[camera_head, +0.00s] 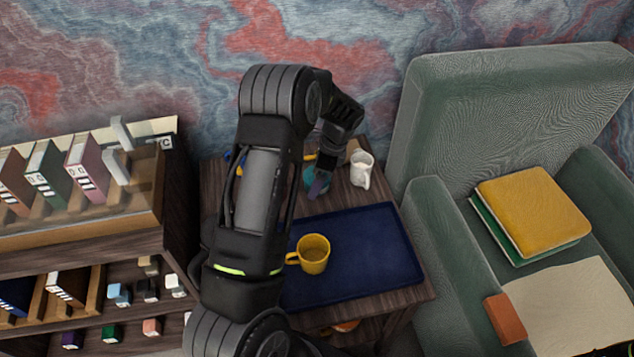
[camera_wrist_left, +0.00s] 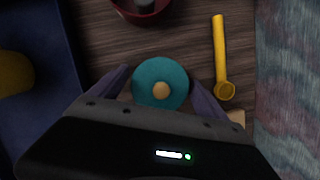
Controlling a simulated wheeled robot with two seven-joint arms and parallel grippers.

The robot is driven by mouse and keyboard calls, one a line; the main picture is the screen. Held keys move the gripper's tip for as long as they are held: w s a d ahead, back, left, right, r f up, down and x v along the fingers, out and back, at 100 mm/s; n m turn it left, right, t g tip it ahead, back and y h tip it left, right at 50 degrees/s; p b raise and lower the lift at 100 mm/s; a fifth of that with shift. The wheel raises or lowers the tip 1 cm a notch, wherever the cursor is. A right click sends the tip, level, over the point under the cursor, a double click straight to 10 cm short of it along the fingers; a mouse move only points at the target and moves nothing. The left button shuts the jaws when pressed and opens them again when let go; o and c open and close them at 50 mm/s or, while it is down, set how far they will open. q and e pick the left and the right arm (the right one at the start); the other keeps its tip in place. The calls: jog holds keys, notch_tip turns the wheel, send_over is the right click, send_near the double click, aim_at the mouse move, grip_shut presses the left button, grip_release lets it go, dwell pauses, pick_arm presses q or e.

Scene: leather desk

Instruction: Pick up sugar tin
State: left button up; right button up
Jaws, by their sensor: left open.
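The sugar tin, seen from above in the left wrist view, shows a round teal lid with a tan knob (camera_wrist_left: 160,82). I take this teal thing as the tin; part of it shows in the head view (camera_head: 309,176), mostly behind my arm. My left gripper (camera_wrist_left: 160,77) is open, with one purple finger on each side of the lid. I cannot tell whether the fingers touch the tin or how high they are. In the head view the left gripper (camera_head: 318,187) is over the table's back part.
A blue tray (camera_head: 375,245) holds a yellow mug (camera_head: 314,256) in front. A white jug (camera_head: 361,170) stands to the right of the gripper. A yellow scoop (camera_wrist_left: 220,55) and a dark red bowl (camera_wrist_left: 125,10) lie close by. A green armchair (camera_head: 440,235) stands at the right.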

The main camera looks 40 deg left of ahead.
pick_arm(q)
jog(key=shift+c, duration=0.3)
jog(key=c, duration=1.2)
jog(key=shift+r, duration=0.1)
notch_tip(320, 180, up, 10)
jog(key=shift+f, duration=0.1)
dwell(0.7)
